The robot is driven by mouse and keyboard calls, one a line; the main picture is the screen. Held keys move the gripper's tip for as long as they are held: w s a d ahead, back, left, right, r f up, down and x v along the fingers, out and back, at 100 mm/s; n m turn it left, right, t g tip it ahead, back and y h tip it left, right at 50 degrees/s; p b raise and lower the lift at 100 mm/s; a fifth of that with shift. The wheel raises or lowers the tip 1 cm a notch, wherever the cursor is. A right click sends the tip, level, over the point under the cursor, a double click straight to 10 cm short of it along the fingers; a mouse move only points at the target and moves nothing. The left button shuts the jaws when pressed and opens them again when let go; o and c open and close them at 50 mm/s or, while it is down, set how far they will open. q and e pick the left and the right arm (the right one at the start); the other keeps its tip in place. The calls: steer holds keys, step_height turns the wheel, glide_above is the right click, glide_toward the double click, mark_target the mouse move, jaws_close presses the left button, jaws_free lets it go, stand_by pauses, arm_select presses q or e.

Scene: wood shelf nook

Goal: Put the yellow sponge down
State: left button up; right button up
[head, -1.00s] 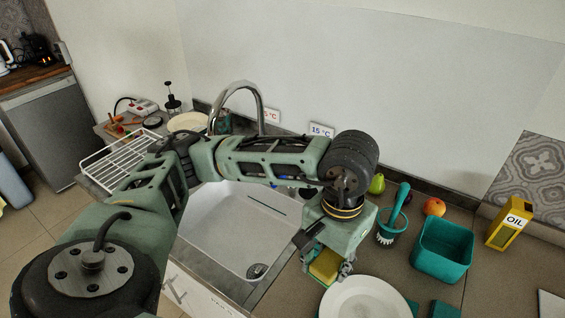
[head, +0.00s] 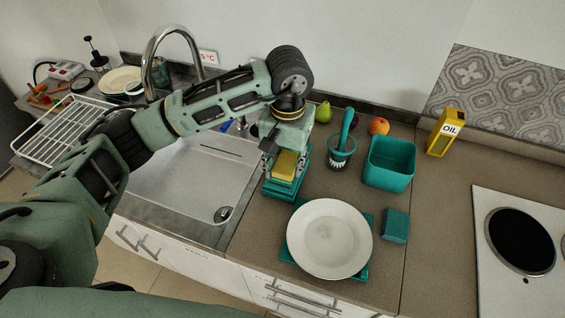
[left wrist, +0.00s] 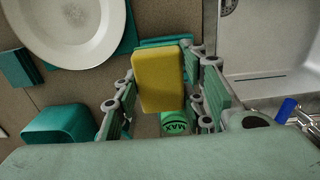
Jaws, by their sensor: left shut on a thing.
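The yellow sponge (head: 285,166) is held in my left gripper (head: 284,160), beside the right edge of the sink. The gripper is shut on it; in the left wrist view the sponge (left wrist: 158,80) sits between the fingers (left wrist: 160,98). A teal holder (head: 283,188) is under and around the sponge in the head view. I cannot tell whether the sponge touches it. My right gripper is not in view.
A white plate (head: 329,239) lies on a teal mat (head: 292,251) in front. A teal sponge-like block (head: 396,225), a teal bin (head: 389,164), a brush in a cup (head: 342,158) and a yellow oil can (head: 445,133) stand right. The sink (head: 180,188) is left.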

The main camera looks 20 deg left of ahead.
mark_target(283, 168)
arm_select(q)
steer(key=shift+w+a+f, duration=0.55)
steer(key=shift+w+f, duration=0.05)
steer(key=shift+w, duration=0.2)
steer(key=shift+w+a+f+p, duration=0.1)
steer(key=shift+f+p, duration=0.15)
steer(key=shift+p, duration=0.1)
step_height(283, 168, down, 3)
steer(key=shift+f+p, duration=0.1)
steer(key=shift+p, duration=0.85)
steer(key=shift+f, duration=0.25)
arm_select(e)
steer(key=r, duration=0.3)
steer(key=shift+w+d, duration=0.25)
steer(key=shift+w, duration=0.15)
arm_select(q)
steer(key=shift+f+b, duration=0.2)
steer(key=shift+b, duration=0.1)
steer(key=o, duration=1.1)
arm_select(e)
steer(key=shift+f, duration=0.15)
